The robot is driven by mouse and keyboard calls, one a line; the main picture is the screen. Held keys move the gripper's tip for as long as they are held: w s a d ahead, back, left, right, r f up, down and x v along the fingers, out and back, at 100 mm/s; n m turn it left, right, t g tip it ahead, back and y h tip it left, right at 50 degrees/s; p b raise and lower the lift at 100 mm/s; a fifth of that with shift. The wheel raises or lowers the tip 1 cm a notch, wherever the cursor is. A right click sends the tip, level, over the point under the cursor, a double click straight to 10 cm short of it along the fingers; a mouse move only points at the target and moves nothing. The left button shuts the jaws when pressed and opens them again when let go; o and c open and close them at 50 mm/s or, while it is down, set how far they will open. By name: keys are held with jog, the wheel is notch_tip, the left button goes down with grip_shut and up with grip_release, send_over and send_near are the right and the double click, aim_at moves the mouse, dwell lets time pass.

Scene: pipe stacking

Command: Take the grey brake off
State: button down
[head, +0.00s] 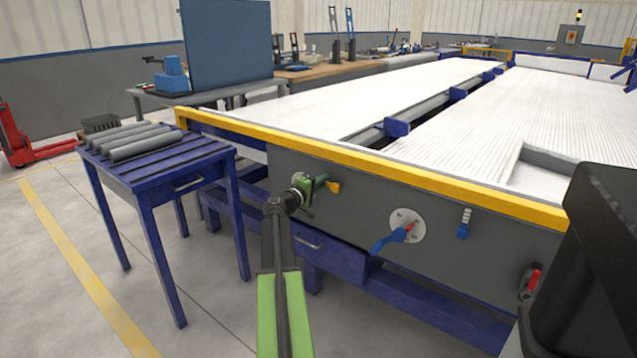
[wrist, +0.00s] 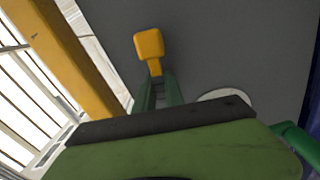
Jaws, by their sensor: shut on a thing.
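My gripper (head: 318,184) has green fingers and is at the grey front panel (head: 345,215) of the long table, just below the yellow rail. Its fingertips are shut on a yellow handle (head: 333,187). In the wrist view the narrow stem of the yellow handle (wrist: 149,45) sits between the fingertips (wrist: 158,82), and its squarish end sticks out past them. The handle's mount is hidden. No part marked as a grey brake can be made out. To the right, a blue lever (head: 388,241) sits on a round pale plate (head: 408,226) with a small red pointer.
A small blue handle (head: 462,232) and a red handle (head: 534,282) are farther right on the panel. The yellow rail (head: 390,172) runs above. A blue side table (head: 160,175) with several grey pipes stands at the left. Open floor lies in front of it.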

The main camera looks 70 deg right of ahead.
jog(key=shift+s, duration=0.2)
jog(key=c, duration=1.5)
grip_release()
jog(key=shift+o, duration=0.3)
jog(key=shift+w, duration=0.25)
jog(key=shift+a, duration=0.15)
jog(key=v, duration=1.7)
jog(key=shift+a, duration=0.1)
